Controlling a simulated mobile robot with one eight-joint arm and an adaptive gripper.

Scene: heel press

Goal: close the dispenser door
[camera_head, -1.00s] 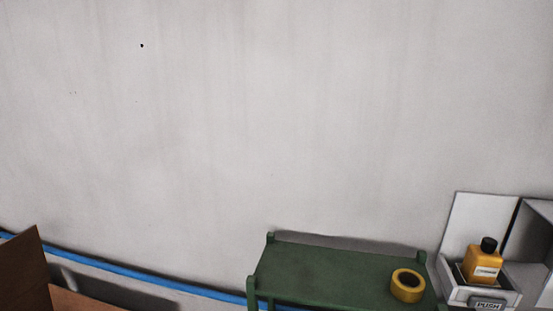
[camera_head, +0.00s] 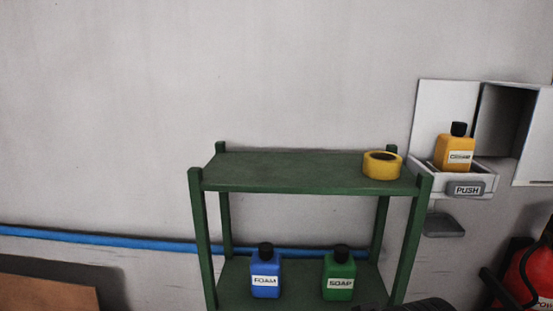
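The white dispenser (camera_head: 424,130) is on the wall at the right. Its door (camera_head: 535,135) appears to be the hollow white cover standing open to the right, with a dark inside; the frame's right edge cuts it off. An orange bottle (camera_head: 455,152) with a black cap and a label stands upright in the dispenser's white lower tray. A grey bar marked PUSH (camera_head: 466,189) is on the tray's front. My gripper is not in view.
A green shelf (camera_head: 290,174) stands left of the dispenser, with yellow tape (camera_head: 381,166) on top. Blue (camera_head: 265,275) and green (camera_head: 339,277) bottles stand below. A red object (camera_head: 535,275) with a black hose is at lower right. A blue pipe (camera_head: 110,241) runs along the wall.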

